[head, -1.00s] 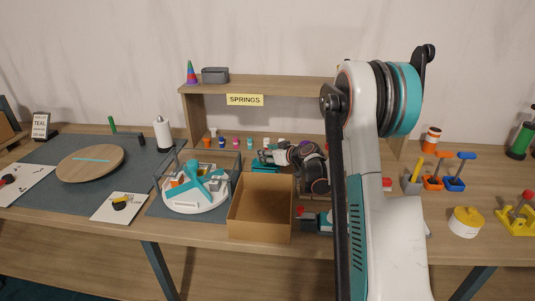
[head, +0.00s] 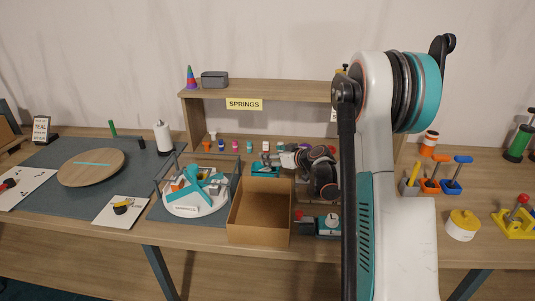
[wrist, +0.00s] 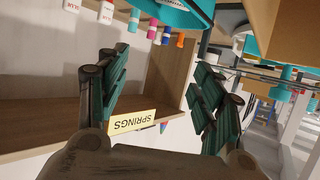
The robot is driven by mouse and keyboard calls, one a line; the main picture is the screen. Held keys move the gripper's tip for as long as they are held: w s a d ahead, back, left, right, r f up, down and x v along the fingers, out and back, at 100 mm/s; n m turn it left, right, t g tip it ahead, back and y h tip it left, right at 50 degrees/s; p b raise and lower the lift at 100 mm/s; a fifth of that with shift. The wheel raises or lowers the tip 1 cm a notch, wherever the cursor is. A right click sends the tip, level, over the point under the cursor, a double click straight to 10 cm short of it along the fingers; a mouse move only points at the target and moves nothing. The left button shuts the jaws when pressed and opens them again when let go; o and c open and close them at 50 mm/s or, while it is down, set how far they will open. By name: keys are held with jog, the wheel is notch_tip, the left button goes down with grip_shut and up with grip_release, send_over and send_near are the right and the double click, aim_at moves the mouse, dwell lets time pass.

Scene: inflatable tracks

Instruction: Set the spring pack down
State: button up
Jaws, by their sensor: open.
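My gripper (wrist: 155,95) is open in the wrist view, with its two dark green fingers spread apart and nothing between them. In the head view my gripper (head: 275,160) is behind the cardboard box and below the shelf; its fingertips are small there. A teal and white item (wrist: 180,12) shows at the top of the wrist view, beyond the fingertips; in the head view a teal item (head: 264,172) sits just behind the box. I cannot tell surely whether it is the spring pack. The SPRINGS label (head: 244,104) is on the shelf edge.
An open, empty-looking cardboard box (head: 258,195) stands at the table's front. Left of it is a white round fixture with a teal cross (head: 196,205). Small coloured bottles (head: 235,146) line the space under the shelf (head: 290,88). Screwdrivers and orange and blue holders (head: 432,186) stand right.

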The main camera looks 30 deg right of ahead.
jog(key=p+v, duration=0.1)
jog(key=v, duration=0.6)
jog(key=shift+s+r, duration=0.15)
jog(key=shift+s, duration=0.1)
dwell(1.0)
